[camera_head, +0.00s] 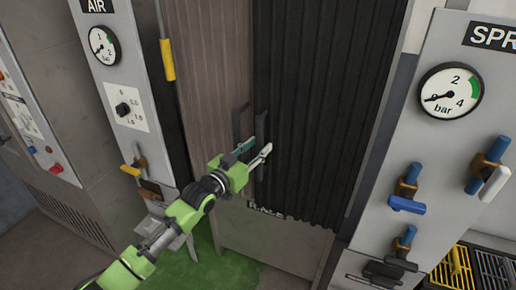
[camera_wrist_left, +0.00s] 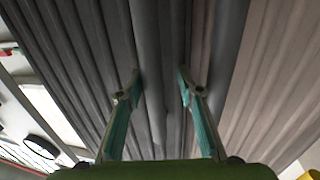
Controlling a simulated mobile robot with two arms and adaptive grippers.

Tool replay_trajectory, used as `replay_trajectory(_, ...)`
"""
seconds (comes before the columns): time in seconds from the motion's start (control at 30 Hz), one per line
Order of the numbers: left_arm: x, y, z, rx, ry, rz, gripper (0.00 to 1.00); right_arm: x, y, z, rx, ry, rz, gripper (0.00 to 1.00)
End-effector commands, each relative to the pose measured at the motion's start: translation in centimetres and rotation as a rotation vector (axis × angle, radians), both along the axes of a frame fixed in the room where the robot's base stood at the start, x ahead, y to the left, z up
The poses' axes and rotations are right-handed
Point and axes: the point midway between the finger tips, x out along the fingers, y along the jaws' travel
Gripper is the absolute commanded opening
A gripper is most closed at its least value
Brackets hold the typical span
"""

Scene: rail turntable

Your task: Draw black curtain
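The black curtain (camera_head: 320,90) hangs in vertical folds in the middle of the head view and looks closed on its half of the opening. A brown-grey curtain (camera_head: 212,70) hangs to its left. Two dark upright handles sit near where they meet: the black curtain's handle (camera_head: 260,128) and the brown curtain's handle (camera_head: 239,124). My left gripper (camera_head: 258,150) is open in front of the lower ends of the handles. In the left wrist view its open fingers (camera_wrist_left: 158,85) have a dark upright bar between them; contact cannot be told. My right gripper is not in view.
A grey panel with an AIR gauge (camera_head: 104,46) stands left. A panel with a pressure gauge (camera_head: 450,90) and blue-handled valves (camera_head: 406,190) stands right. A yellow grip (camera_head: 167,60) hangs at the left curtain's edge. A grey board (camera_head: 270,240) is below the curtains.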

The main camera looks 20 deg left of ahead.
Motion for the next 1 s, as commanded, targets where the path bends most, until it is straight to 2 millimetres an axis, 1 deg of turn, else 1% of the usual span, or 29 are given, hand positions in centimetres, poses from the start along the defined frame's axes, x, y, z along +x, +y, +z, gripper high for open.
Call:
replay_trajectory(0.17,-0.1,-0.1,-0.1,-0.001,0.001,-0.002,0.34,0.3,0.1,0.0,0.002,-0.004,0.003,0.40)
replay_trajectory(0.27,-0.6,0.0,-0.2,-0.001,0.002,-0.003,0.34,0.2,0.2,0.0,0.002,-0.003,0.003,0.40)
replay_trajectory(0.33,-1.3,0.1,-0.2,-0.001,0.003,-0.003,0.34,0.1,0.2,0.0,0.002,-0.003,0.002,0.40)
replay_trajectory(0.47,-3.4,0.7,-0.3,-0.001,0.004,-0.002,0.34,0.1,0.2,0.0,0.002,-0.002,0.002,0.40)
replay_trajectory(0.7,-7.7,1.8,-0.2,0.001,0.004,-0.001,0.34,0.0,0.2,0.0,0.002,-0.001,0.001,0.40)
replay_trajectory(0.8,-9.2,2.2,-0.3,0.000,0.004,0.000,0.34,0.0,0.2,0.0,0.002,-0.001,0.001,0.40)
replay_trajectory(1.0,-11.1,2.7,-0.2,0.000,0.003,0.000,0.34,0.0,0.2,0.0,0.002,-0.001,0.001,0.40)
